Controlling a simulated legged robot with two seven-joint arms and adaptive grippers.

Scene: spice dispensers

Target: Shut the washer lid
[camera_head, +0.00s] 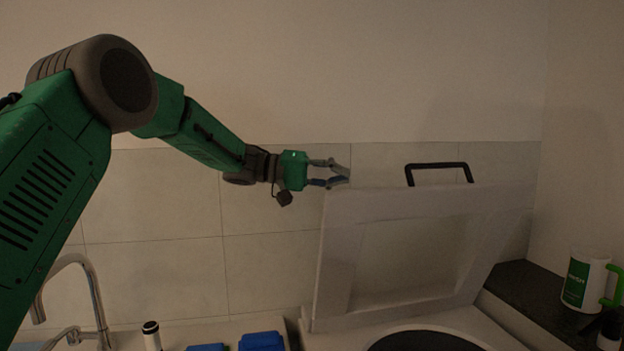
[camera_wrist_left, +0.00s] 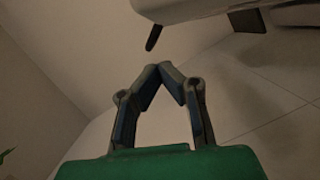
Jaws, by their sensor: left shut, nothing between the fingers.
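The washer lid (camera_head: 414,246) is a pale panel that stands raised and tilted at the back of the washer, with a black handle (camera_head: 438,166) on its top edge. The washer's dark round opening (camera_head: 425,342) shows at the bottom of the head view. My left gripper (camera_head: 346,173) is shut and empty, close to the lid's upper left corner; I cannot tell whether it touches. In the left wrist view its fingertips (camera_wrist_left: 171,66) meet, and the pale lid edge (camera_wrist_left: 200,9) shows above them. My right gripper is not in view.
A chrome faucet (camera_head: 95,290) stands at lower left, with a small white-and-black bottle (camera_head: 151,336) and blue items (camera_head: 261,341) beside it. A white-and-green mug (camera_head: 586,279) stands on the dark counter (camera_head: 533,290) at right. A tiled wall is behind.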

